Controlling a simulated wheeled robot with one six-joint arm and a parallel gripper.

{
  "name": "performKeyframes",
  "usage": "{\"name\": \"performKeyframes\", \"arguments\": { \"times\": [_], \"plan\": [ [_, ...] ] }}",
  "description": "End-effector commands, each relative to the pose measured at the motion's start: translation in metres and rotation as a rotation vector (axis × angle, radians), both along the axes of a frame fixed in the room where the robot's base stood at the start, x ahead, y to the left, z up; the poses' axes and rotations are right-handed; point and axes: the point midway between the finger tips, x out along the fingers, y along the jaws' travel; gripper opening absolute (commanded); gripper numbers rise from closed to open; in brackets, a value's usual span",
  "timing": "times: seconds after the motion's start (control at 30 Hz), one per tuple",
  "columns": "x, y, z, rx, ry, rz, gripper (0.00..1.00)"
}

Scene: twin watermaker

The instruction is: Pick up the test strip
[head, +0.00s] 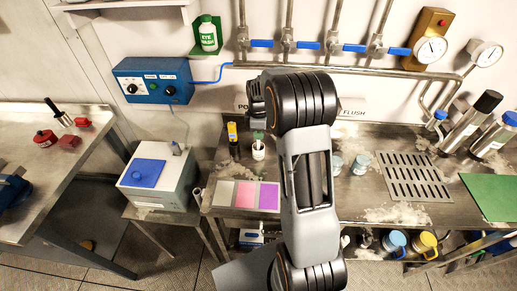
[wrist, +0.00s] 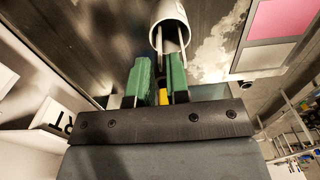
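A small white cup (head: 258,151) stands on the steel bench in the head view, left of my arm. In the wrist view the cup (wrist: 170,16) is tilted by the viewing angle, and thin strip-like pieces (wrist: 158,42) show at its mouth. I cannot tell which is the test strip. My gripper (wrist: 157,66) has two green finger pads, set apart with a narrow gap, at the cup's mouth. A small yellow piece (wrist: 164,97) shows between the pads; I cannot tell whether they touch it. In the head view the fingers are mostly hidden by my arm.
A card with grey, pink and purple squares (head: 243,194) lies in front of the cup. A yellow and black bottle (head: 232,132) stands left of it. A blue-lidded box (head: 149,173) is further left. A drain grate (head: 402,177) and blue-grey cups (head: 359,164) are right of my arm.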

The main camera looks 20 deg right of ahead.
Motion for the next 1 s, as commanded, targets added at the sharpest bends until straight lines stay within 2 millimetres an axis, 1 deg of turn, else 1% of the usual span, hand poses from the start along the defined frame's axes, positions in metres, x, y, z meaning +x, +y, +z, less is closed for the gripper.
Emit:
{"name": "performKeyframes", "arguments": {
  "times": [0.03, 0.27, 0.43, 1.0],
  "plan": [
    [0.0, 0.0001, -0.0072, 0.0, 0.0, 0.0, 0.16],
    [0.0001, 0.0002, -0.0058, 0.0, 0.0, 0.0, 0.16],
    [0.0001, 0.0002, -0.0057, 0.0, 0.0, 0.0, 0.0],
    [0.0, 0.0001, -0.0057, 0.0, 0.0, 0.0, 0.0]
  ]
}}
